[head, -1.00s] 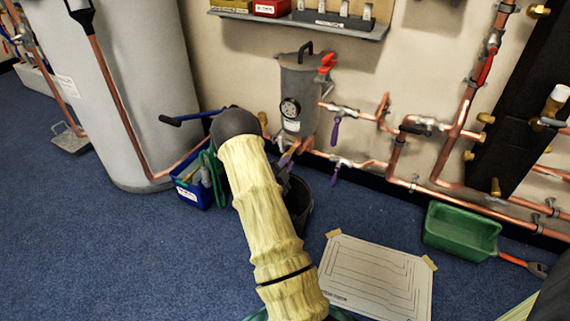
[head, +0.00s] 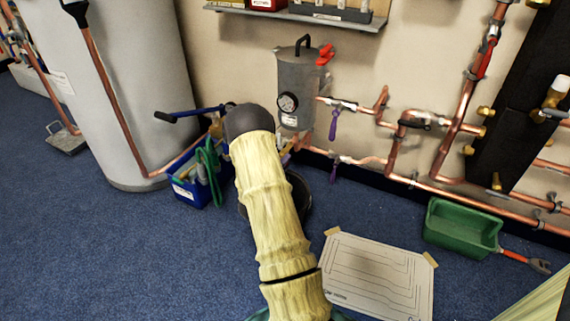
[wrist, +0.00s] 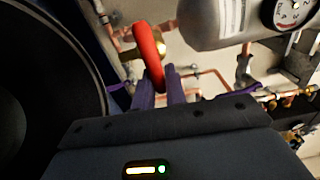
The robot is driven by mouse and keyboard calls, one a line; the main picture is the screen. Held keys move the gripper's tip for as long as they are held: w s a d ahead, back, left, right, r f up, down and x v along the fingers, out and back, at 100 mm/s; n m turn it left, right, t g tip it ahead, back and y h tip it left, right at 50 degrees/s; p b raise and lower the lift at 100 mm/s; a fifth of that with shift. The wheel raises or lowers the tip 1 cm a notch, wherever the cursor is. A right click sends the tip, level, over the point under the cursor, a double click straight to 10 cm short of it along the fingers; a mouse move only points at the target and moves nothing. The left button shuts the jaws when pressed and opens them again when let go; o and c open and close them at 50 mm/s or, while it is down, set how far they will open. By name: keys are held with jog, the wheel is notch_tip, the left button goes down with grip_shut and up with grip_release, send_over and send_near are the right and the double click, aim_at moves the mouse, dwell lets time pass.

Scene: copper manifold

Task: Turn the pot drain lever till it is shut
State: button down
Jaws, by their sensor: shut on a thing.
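The grey pot (head: 302,85) with a round gauge (head: 288,102) hangs on the wall in the head view. Its underside and gauge show at the top right of the wrist view (wrist: 215,22). A red lever (wrist: 147,45) stands on a brass valve (wrist: 128,50) in the wrist view, near the pot's lower end. My gripper (wrist: 162,84) has its two purple fingers close together at the lower end of this red lever, shut on it. In the head view my arm hides the gripper and most of the space under the pot.
A black bucket (wrist: 50,85) is close at the left of the wrist view. Copper pipes with purple levers (head: 334,125) run right of the pot. A blue toolbox (head: 195,188), a green tray (head: 462,228) and a paper sheet (head: 375,275) lie on the floor.

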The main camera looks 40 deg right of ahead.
jog(key=shift+a+f, duration=0.2)
jog(key=shift+f, duration=0.1)
jog(key=c, duration=1.5)
grip_release()
jog(key=shift+o, duration=0.2)
jog(key=shift+d+r, duration=0.1)
jog(key=p+v, duration=0.7)
jog(key=v, duration=1)
jog(key=shift+s, duration=0.2)
